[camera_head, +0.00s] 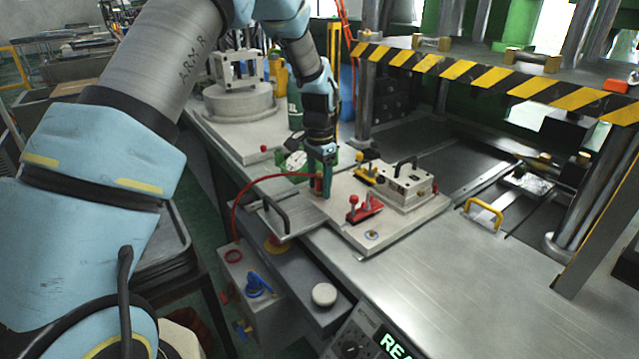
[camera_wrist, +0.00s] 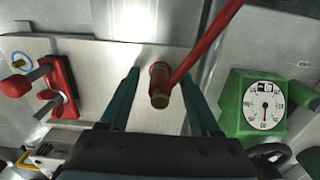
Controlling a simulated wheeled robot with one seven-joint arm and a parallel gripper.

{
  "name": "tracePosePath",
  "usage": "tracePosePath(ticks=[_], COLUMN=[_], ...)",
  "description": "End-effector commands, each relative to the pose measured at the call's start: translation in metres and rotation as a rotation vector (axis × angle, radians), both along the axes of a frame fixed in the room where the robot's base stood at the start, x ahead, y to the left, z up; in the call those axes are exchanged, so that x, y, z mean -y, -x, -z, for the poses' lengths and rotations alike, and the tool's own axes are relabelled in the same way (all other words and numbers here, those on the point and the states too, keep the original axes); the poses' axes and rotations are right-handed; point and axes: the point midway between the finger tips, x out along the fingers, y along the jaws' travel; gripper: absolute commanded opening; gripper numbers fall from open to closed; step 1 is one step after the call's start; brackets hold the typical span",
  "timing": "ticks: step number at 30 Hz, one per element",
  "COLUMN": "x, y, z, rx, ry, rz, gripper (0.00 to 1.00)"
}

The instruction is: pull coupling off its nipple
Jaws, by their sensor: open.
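The coupling (camera_head: 319,184) is a small red cylinder with a brass-coloured end, at the left edge of the pale fixture plate (camera_head: 400,232). In the wrist view the coupling (camera_wrist: 159,84) lies between the two teal fingers of my gripper (camera_wrist: 159,74), with a visible gap on each side. My gripper (camera_head: 325,182) points down at the coupling in the head view and is open. A red hose (camera_head: 262,180) runs from the coupling and curves down to the left; it also crosses the wrist view (camera_wrist: 205,45). The nipple is hidden, so I cannot tell how the coupling sits on it.
A red toggle clamp (camera_head: 365,209) and a metal mould block (camera_head: 404,186) stand on the plate to the right. A green gauge (camera_wrist: 262,105) is close beside my gripper. A striped press beam (camera_head: 480,75) overhangs behind. The front right table is clear.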

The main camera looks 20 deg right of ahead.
Motion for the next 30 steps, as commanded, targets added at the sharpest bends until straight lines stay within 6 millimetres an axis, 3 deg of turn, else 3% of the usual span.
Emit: tracePosePath(ticks=[14, 30], x=[-0.0001, 0.0000], y=[-0.0001, 0.0000], z=[0.0001, 0.0000], rx=[0.000, 0.000], ry=[0.000, 0.000], rz=[0.000, 0.000], gripper=[0.63, 0.04])
